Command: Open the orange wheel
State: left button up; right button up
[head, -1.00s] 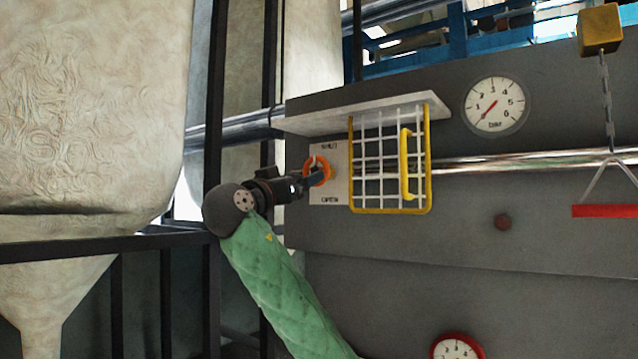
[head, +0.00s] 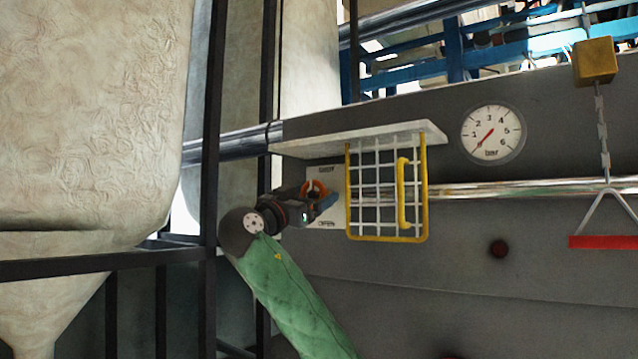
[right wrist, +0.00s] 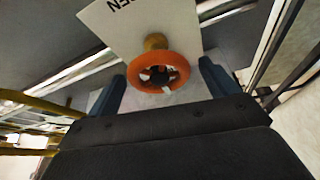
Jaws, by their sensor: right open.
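The orange wheel (head: 314,188) is a small ring on a white plate on the dark grey panel, left of the yellow-framed grid, partly covered by my gripper. In the right wrist view the orange wheel (right wrist: 158,68) shows whole, with spokes and a brass-coloured stem behind it. My right gripper (head: 322,199) is open at the wheel. In the right wrist view its two dark blue fingers stand on either side of the wheel, with a gap to each. My left gripper is not in view.
A white grid door with a yellow frame and handle (head: 404,195) is close right of the wheel, under a pale shelf (head: 365,140). A bar gauge (head: 492,134) and a red hanging bar (head: 603,242) are farther right. A dark post (head: 211,120) stands left.

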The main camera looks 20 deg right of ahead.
aim_at(319, 191)
jog(key=shift+p+x, duration=0.9)
jog(key=shift+x, duration=0.85)
